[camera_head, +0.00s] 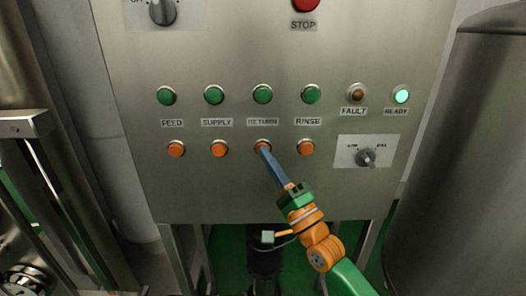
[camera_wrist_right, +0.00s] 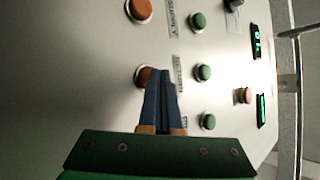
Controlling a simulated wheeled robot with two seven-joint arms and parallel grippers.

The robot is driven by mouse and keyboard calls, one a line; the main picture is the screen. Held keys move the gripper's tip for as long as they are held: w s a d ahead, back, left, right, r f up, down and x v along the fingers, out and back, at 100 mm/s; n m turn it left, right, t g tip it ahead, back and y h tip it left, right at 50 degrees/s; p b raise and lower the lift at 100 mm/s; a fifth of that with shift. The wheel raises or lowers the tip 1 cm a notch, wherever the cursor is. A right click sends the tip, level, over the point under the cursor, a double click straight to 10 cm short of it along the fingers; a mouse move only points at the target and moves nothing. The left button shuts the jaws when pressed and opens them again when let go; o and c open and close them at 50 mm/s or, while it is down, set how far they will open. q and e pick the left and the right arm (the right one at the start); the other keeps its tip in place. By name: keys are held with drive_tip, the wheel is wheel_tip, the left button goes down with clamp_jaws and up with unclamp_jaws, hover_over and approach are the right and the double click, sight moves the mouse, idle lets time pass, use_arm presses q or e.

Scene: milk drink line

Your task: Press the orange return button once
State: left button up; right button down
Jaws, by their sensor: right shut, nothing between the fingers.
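The orange return button (camera_head: 262,144) sits below the RETURN label and its green button (camera_head: 262,94) on the steel control panel (camera_head: 230,190). My right gripper (camera_head: 264,152) is shut and empty, its blue fingers angled up with the tips overlapping the lower part of the orange return button. In the right wrist view, the orange return button (camera_wrist_right: 141,75) shows partly behind the closed fingertips (camera_wrist_right: 162,72). Whether the tips touch the button or it is pushed in cannot be told. My left gripper is in neither view.
Orange buttons for supply (camera_head: 219,148) and rinse (camera_head: 306,147) flank it closely. A rotary knob (camera_head: 366,157) and a red stop button (camera_head: 305,4) are on the panel. The READY lamp (camera_head: 402,96) glows green. A steel tank (camera_head: 470,150) stands at right.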

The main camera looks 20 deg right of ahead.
idle(0.4)
drive_tip(key=shift+s+a+p, duration=0.2)
drive_tip(key=shift+s+p, duration=0.4)
drive_tip(key=shift+s, duration=0.15)
drive_tip(key=shift+s+a+p, duration=0.25)
drive_tip(key=shift+s+p, duration=0.25)
drive_tip(key=shift+s, duration=0.3)
drive_tip(key=shift+s+a+p, duration=0.2)
drive_tip(key=shift+s+p, duration=0.25)
drive_tip(key=shift+s, duration=0.35)
drive_tip(key=shift+s+a+p, duration=0.25)
drive_tip(key=shift+s+p, duration=0.25)
drive_tip(key=shift+s, duration=0.3)
